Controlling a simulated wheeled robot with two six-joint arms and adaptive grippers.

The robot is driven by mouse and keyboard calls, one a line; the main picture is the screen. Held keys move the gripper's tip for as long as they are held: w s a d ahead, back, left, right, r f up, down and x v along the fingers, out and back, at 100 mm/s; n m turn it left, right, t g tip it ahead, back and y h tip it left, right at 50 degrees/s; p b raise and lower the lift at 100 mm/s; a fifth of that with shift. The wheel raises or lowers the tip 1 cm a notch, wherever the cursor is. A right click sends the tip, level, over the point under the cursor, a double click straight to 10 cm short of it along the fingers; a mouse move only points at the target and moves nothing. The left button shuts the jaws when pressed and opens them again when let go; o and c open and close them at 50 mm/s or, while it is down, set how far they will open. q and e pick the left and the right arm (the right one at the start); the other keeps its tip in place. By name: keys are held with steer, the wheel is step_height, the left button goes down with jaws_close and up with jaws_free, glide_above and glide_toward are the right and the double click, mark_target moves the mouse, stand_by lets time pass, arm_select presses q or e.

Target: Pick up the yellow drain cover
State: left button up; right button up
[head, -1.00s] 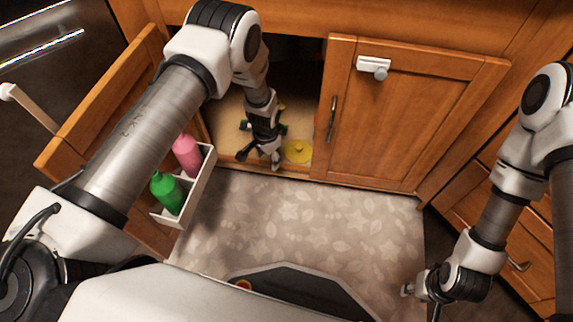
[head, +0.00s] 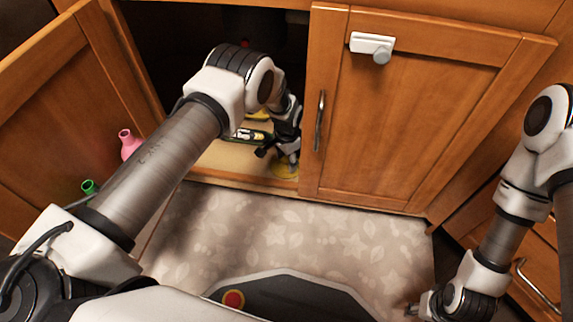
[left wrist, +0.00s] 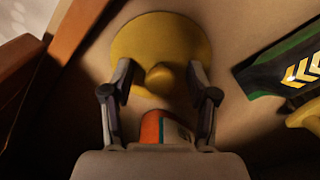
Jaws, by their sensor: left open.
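The yellow drain cover (head: 281,174) lies flat on the cabinet floor near its front edge, a round disc partly hidden by my left gripper. In the left wrist view the cover (left wrist: 160,32) has a raised round knob in its middle. My left gripper (head: 284,158) points down over the cover. In the left wrist view the fingers of the left gripper (left wrist: 160,80) are apart, one on each side of the knob, with gaps between. My right gripper (head: 425,306) is low at the right, small and partly cut off, far from the cover.
A dark green item with yellow chevrons (left wrist: 292,74) lies beside the cover. A pink bottle (head: 130,147) and a green bottle (head: 90,187) stand by the open left door (head: 60,90). The right door (head: 400,110) is closed. Patterned floor (head: 300,235) in front is clear.

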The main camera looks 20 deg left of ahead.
arm_select(q)
steer(key=shift+r, duration=0.1)
jaws_close()
